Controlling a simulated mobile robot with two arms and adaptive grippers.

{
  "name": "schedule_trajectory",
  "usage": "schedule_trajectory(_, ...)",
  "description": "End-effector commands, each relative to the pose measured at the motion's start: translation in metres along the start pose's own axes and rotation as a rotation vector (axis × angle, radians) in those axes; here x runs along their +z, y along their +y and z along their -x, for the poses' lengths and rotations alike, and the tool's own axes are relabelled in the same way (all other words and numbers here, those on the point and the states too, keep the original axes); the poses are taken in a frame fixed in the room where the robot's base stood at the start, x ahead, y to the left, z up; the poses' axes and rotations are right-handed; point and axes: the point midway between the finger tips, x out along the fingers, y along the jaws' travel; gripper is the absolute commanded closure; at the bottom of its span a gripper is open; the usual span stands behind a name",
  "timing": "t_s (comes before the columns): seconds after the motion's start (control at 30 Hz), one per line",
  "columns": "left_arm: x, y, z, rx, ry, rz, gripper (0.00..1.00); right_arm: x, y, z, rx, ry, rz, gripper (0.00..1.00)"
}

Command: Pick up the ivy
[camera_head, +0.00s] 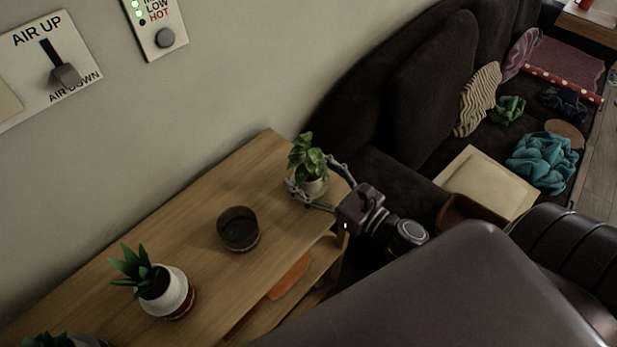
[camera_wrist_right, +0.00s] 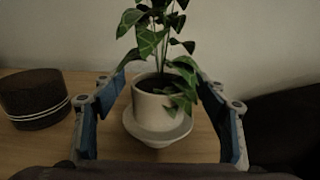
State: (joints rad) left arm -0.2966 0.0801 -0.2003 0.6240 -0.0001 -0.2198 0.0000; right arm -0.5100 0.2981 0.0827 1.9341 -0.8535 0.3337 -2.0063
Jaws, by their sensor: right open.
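The ivy (camera_head: 306,160) is a leafy green plant in a small pale pot on a saucer, upright at the right end of a wooden shelf table (camera_head: 205,237). My right gripper (camera_head: 314,180) is open, with one finger on each side of the pot. In the right wrist view the ivy's white pot (camera_wrist_right: 158,108) sits between the two blue-padded fingers (camera_wrist_right: 165,125), with a gap visible on both sides. Some leaves hang over the pot's right side near the right finger. My left gripper is not in view.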

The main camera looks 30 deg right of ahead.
Motion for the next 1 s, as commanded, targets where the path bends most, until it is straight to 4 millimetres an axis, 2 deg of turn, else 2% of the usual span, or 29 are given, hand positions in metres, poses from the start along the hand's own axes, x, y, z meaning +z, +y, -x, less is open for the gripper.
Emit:
schedule_trajectory(0.03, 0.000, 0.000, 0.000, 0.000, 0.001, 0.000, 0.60, 0.000, 0.000, 0.000, 0.000, 0.000, 0.000, 0.36)
schedule_trajectory(0.33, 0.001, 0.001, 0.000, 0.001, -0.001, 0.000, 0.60, 0.000, 0.000, 0.000, 0.000, 0.000, 0.000, 0.68)
schedule_trajectory(0.77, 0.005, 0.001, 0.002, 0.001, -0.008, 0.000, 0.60, 0.009, 0.000, 0.000, 0.002, -0.001, 0.003, 0.68)
schedule_trajectory(0.87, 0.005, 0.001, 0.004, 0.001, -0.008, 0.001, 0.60, 0.021, 0.000, 0.000, 0.004, -0.002, 0.003, 0.68)
schedule_trajectory(1.0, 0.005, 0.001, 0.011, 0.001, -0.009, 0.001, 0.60, 0.049, 0.001, 0.000, 0.006, -0.003, 0.008, 0.68)
